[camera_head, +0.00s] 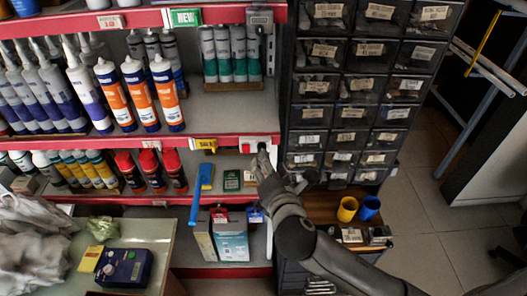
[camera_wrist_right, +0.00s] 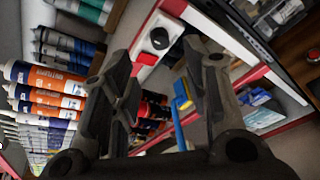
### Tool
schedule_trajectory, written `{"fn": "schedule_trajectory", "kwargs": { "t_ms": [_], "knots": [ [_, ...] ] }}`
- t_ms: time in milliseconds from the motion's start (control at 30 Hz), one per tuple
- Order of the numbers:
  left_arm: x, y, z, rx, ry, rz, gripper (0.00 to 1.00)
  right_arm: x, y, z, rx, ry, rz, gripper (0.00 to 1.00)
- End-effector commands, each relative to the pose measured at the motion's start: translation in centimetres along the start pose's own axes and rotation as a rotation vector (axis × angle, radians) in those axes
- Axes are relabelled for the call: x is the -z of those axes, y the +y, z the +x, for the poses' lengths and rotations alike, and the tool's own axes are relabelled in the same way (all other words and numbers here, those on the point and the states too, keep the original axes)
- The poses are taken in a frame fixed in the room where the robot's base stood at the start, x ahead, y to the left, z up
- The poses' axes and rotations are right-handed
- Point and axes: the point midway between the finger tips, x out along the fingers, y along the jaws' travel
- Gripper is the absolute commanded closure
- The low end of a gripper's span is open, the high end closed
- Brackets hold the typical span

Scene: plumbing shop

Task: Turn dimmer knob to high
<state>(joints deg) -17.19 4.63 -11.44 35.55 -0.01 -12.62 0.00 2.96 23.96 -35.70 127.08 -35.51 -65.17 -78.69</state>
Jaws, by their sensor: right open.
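The dimmer knob is a round black knob (camera_wrist_right: 159,38) on a white plate (camera_wrist_right: 151,47), fixed to the red shelf edge. In the head view the black knob (camera_head: 262,147) shows just beyond my right gripper's fingertips, partly hidden by them. My right gripper (camera_head: 263,165) reaches up to the shelf edge from the lower right. In the right wrist view the gripper (camera_wrist_right: 156,55) is open and empty, with a finger on each side of the knob's direction. I cannot tell whether a finger touches the knob. My left gripper is not in view.
Orange and white tubes (camera_head: 137,95) stand on the shelf to the left. A blue-handled tool (camera_head: 200,190) hangs below. Dark drawer cabinets (camera_head: 319,85) stand close on the right, with yellow (camera_head: 347,208) and blue (camera_head: 369,207) cups below.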

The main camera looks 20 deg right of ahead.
Motion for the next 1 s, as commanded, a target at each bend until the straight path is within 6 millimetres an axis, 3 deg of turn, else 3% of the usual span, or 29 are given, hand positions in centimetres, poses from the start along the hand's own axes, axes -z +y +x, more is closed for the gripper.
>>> {"fn": "schedule_trajectory", "kwargs": {
  "t_ms": [200,400,867,1000],
  "knots": [
    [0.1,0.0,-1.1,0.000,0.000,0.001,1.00,-0.1,0.1,3.9,0.002,-0.001,0.001,0.57],
    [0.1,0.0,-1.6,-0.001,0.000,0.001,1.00,0.0,0.0,6.4,0.003,0.002,0.002,0.57],
    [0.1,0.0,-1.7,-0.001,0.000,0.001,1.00,0.1,-0.1,7.6,0.002,0.002,0.004,0.57],
    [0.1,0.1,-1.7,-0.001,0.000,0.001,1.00,0.1,-0.1,7.5,0.002,0.002,0.003,0.71]
  ]
}}
